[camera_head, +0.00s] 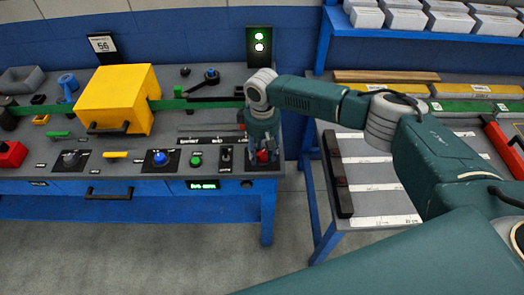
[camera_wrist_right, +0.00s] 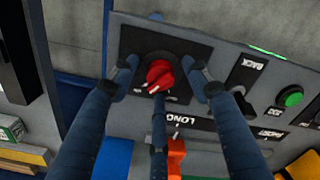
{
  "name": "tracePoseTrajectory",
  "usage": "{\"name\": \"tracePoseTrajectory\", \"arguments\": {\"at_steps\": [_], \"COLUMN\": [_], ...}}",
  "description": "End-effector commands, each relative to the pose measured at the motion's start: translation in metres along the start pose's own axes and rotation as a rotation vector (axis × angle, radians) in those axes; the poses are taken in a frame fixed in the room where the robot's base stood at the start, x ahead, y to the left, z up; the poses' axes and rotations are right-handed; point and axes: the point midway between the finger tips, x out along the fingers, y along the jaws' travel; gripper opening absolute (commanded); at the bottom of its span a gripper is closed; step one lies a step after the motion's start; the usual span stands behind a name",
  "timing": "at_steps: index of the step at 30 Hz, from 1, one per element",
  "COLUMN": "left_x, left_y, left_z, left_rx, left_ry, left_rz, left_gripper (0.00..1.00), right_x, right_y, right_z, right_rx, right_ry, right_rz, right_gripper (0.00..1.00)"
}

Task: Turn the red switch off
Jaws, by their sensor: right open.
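The red switch (camera_wrist_right: 160,76) is a round knob on a black plate (camera_wrist_right: 187,51), seen in the right wrist view. In the head view the red switch (camera_head: 263,156) shows at the right end of the blue-fronted panel, partly covered by my right gripper (camera_head: 262,150). In the right wrist view my right gripper (camera_wrist_right: 163,78) is open, with one fingertip on each side of the red knob. A third finger lies below the knob in the picture. I cannot tell whether any finger touches it. My left gripper is not in view.
A green button (camera_head: 196,160), a black rocker switch (camera_head: 226,155) and a blue button (camera_head: 159,158) lie left of the red switch. A yellow box (camera_head: 116,95) stands further left. A second table (camera_head: 385,183) stands right, across a gap.

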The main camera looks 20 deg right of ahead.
Motion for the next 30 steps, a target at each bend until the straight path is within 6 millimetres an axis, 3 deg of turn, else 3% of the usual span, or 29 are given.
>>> {"name": "tracePoseTrajectory", "arguments": {"at_steps": [3,9,10,20,30], "left_x": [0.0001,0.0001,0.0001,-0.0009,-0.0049], "left_y": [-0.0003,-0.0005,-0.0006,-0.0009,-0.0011], "left_z": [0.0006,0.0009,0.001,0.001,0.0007], "left_rx": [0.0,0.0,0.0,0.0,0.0], "left_ry": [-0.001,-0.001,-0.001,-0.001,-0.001], "left_rz": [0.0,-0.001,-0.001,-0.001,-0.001], "left_gripper": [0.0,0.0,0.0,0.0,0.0], "right_x": [0.0,-0.0002,-0.0002,-0.0002,-0.0007], "right_y": [-0.0003,-0.0003,-0.0003,-0.0005,-0.0015], "right_z": [0.0,0.0,0.0,0.0002,-0.0002], "right_rx": [0.0,0.0,0.0,-0.036,-0.253], "right_ry": [0.0,0.0,0.0,0.0,0.001], "right_rz": [0.0,0.0,0.0,-0.001,-0.003], "right_gripper": [0.45,0.05,0.02,0.02,0.02]}}
